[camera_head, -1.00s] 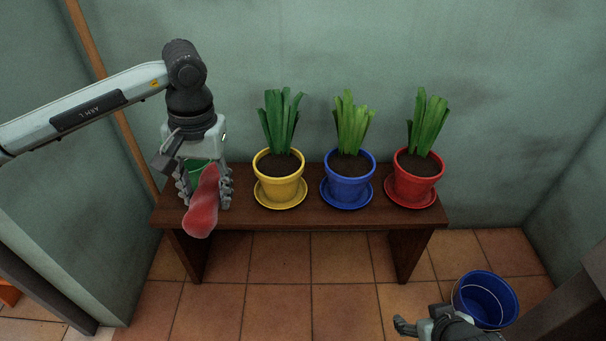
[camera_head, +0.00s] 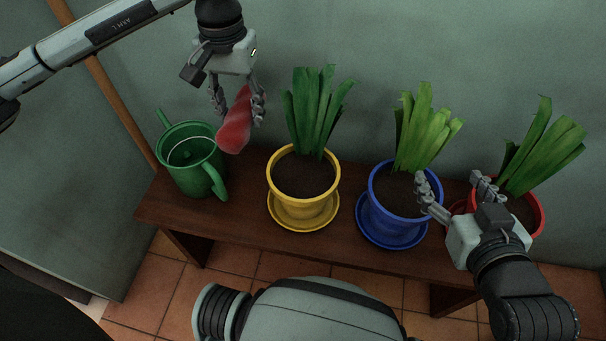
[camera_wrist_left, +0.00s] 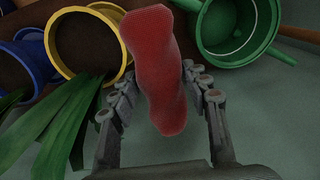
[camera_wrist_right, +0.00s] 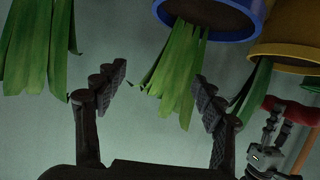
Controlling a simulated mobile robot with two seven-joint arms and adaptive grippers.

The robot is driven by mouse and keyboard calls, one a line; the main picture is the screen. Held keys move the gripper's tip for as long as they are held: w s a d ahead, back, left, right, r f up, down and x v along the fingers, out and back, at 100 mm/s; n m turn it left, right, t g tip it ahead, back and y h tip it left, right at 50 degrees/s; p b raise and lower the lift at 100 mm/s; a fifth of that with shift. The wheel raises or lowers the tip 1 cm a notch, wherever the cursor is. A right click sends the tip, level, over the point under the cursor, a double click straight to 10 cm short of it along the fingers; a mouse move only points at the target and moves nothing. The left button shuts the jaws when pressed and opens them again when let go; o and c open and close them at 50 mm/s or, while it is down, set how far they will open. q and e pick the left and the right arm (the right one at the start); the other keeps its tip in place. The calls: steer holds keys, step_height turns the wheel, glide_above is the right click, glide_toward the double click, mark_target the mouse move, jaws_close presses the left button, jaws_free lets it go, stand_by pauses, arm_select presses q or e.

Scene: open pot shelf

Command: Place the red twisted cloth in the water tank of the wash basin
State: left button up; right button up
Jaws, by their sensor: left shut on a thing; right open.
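The red twisted cloth (camera_head: 235,127) hangs from my left gripper (camera_head: 238,105), which is shut on it above the shelf, between the green watering can and the yellow pot. The cloth (camera_wrist_left: 155,70) also shows between the fingers in the left wrist view. My right gripper (camera_head: 455,192) is open and empty, in front of the blue and red pots; its spread fingers show in the right wrist view (camera_wrist_right: 158,105). No wash basin or water tank is in view.
The green watering can (camera_head: 180,178) stands at the shelf's left end. Plants stand in a yellow pot (camera_head: 303,207), a blue pot (camera_head: 385,200) and a red pot (camera_head: 532,215) along the wooden shelf (camera_head: 245,228). Tiled floor (camera_head: 140,290) shows below.

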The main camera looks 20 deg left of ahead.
arm_select(q)
steer(key=shift+s+f, duration=0.1)
steer(key=shift+f, duration=0.15)
step_height(320, 180, down, 13)
steer(key=shift+r+b, duration=0.1)
steer(key=shift+b, duration=0.4)
step_height(320, 180, down, 4)
steer(key=shift+f, duration=0.2)
arm_select(e)
steer(key=a+r+t, duration=0.1)
steer(key=r, duration=0.1)
steer(key=a+r+t+y, duration=0.1)
steer(key=r, duration=0.1)
steer(key=a+r+t, duration=0.1)
steer(key=shift+w+a+r+y, duration=0.3)
steer(key=shift+w+r+y, duration=0.1)
arm_select(q)
steer(key=shift+f, duration=0.15)
arm_select(e)
steer(key=shift+r, duration=0.15)
steer(key=shift+r, duration=0.1)
